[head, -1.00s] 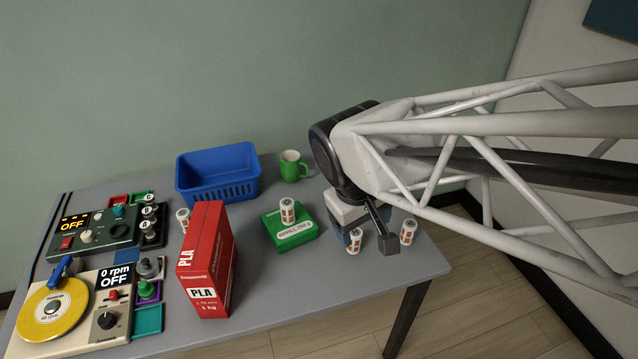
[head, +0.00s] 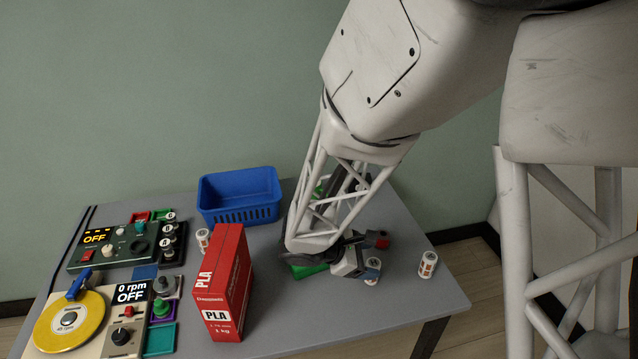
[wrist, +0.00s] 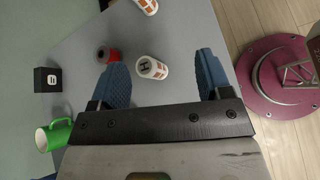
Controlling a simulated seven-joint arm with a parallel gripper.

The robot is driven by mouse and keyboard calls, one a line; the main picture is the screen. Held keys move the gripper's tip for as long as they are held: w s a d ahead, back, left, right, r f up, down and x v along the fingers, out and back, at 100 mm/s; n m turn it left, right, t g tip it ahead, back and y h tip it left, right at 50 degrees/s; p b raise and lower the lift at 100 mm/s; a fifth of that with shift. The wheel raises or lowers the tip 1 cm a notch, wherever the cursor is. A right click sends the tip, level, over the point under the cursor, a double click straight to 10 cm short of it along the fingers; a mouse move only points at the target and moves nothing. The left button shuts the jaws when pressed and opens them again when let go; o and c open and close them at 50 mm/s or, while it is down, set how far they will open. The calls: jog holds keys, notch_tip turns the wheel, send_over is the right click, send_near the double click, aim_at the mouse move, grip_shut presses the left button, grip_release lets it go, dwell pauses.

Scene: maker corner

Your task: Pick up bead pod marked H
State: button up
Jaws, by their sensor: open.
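The bead pod marked H (wrist: 152,68) is a white cylinder with orange marks and a dark H on its end cap. In the wrist view it shows between the two blue fingers of my gripper (wrist: 161,60), apart from both. In the head view, a pod that seems to be the same one (head: 372,272) is partly covered by my gripper (head: 357,258). My gripper is open and empty. Another white and orange pod (head: 427,264) stands to the right and shows at the top of the wrist view (wrist: 147,5).
A red round item (wrist: 107,55) lies close beside the left finger. A black box (wrist: 47,79) and green mug (wrist: 52,137) are farther left. A red PLA box (head: 222,285), another pod (head: 203,239) and a blue basket (head: 240,214) stand left of my arm.

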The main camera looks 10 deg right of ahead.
aim_at(372, 263)
jog(key=w+a+f+n+t+h, duration=0.1)
jog(key=w+f+n+t+h, duration=0.1)
jog(key=f, duration=0.5)
jog(key=w+n+t, duration=0.1)
jog(key=w+n, duration=0.1)
jog(key=n, duration=0.1)
jog(key=shift+w+a+f+n, duration=0.15)
jog(key=shift+w+a+n, duration=0.05)
jog(key=shift+a+n, duration=0.2)
jog(key=shift+d, duration=0.2)
jog(key=shift+x, duration=1.15)
jog(key=shift+d+f, duration=0.1)
jog(key=shift+f, duration=0.05)
jog(key=shift+x, duration=2.45)
jog(key=shift+f, duration=0.1)
jog(key=c, duration=1)
jog(key=shift+r, duration=5.05)
